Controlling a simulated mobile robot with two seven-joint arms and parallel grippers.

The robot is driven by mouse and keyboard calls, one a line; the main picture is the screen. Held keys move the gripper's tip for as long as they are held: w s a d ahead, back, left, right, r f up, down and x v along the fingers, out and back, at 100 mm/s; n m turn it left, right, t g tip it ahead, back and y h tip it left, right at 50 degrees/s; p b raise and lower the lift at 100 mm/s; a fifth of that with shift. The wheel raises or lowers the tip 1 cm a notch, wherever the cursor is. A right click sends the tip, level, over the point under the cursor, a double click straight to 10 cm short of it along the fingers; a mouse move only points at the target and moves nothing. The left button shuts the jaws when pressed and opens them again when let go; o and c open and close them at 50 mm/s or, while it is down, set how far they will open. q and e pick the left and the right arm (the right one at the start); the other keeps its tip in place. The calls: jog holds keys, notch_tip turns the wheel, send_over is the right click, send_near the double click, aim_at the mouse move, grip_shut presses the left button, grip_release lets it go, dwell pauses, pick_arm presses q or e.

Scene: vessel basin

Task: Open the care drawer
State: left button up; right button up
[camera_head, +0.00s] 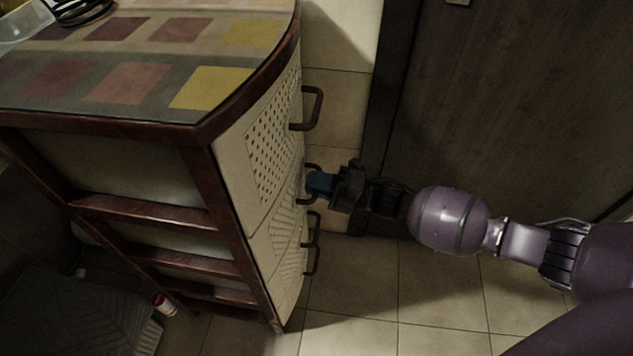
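The drawer cabinet (205,158) has a dark red-brown frame and cream fronts. Its fronts face right, with dark looped handles. The top handle (318,108) stands free. The fronts look flush, with no drawer visibly pulled out. No label shows which one is the care drawer. My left gripper is not in view.
Lower handles (316,262) stick out below my gripper. A dark wooden door (500,90) stands behind my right arm. The tiled floor (430,300) right of the cabinet is clear. A dark coiled object (78,10) and a clear container (22,25) are on the cabinet's patterned top.

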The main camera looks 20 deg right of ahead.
grip_shut()
pick_arm(q)
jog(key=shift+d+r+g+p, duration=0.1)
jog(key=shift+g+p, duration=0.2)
jog(key=shift+p, duration=0.3)
pick_arm(e)
jog(key=r+v, duration=0.2)
jog(key=v, duration=1.1)
jog(key=r+v, duration=0.3)
jog(key=v, duration=1.1)
jog(key=shift+s+d, duration=0.45)
jog(key=shift+o, duration=2.3)
grip_release()
